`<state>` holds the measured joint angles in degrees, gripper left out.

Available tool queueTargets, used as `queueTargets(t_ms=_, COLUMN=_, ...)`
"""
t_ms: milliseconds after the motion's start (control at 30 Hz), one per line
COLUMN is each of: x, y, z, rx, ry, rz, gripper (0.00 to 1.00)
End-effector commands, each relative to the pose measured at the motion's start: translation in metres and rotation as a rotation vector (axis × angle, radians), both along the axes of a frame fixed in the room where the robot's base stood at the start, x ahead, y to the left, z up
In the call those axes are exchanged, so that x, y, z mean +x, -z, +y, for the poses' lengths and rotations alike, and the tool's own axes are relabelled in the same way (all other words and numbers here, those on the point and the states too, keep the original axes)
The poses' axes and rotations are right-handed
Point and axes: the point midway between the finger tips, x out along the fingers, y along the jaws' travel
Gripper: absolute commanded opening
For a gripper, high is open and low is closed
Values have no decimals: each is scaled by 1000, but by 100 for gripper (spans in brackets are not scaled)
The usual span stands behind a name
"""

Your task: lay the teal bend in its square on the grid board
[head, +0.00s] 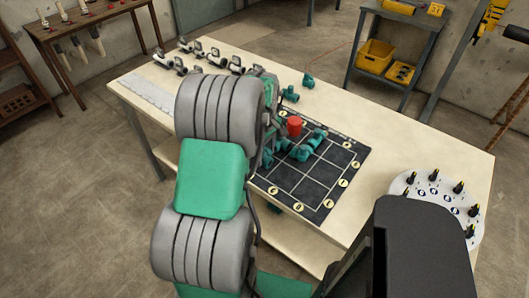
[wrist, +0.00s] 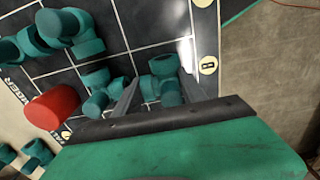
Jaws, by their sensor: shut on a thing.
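In the wrist view, my gripper (wrist: 160,78) has its two grey fingers on either side of a teal bend (wrist: 163,88) and is shut on it. The bend is over the grid board (wrist: 140,22), close to the board's edge; I cannot tell whether it touches the surface. Another teal fitting (wrist: 96,80) is just left of the fingers. In the head view, the black grid board (head: 310,188) with white lines lies on the table. My arm hides my gripper and the board's left part there.
A red cylinder (head: 295,126) and teal fittings (head: 307,148) stand on the board. Loose teal fittings (head: 290,94) lie behind it on the table (head: 400,150). A round white tray (head: 410,190) with black knobs is at the right. The board's front squares look empty.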

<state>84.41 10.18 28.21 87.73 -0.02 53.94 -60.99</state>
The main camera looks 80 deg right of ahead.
Motion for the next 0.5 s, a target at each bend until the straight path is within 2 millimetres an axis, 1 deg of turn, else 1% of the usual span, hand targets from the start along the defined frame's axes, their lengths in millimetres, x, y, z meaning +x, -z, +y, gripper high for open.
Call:
queueTargets(t_ms=167, x=0, y=-1, z=-1, rx=-2, ry=0, rz=0, gripper=8)
queueTargets(t_ms=300, x=0, y=4, z=-1, rx=-1, ry=0, rz=-1, gripper=8)
queueTargets(t_ms=333, x=0, y=3, z=-1, rx=-1, ry=0, rz=-1, gripper=50)
queueTargets(t_ms=433, x=0, y=3, z=-1, rx=-1, ry=0, rz=-1, gripper=58)
queueTargets(t_ms=500, x=0, y=3, z=-1, rx=-1, ry=0, rz=0, gripper=58)
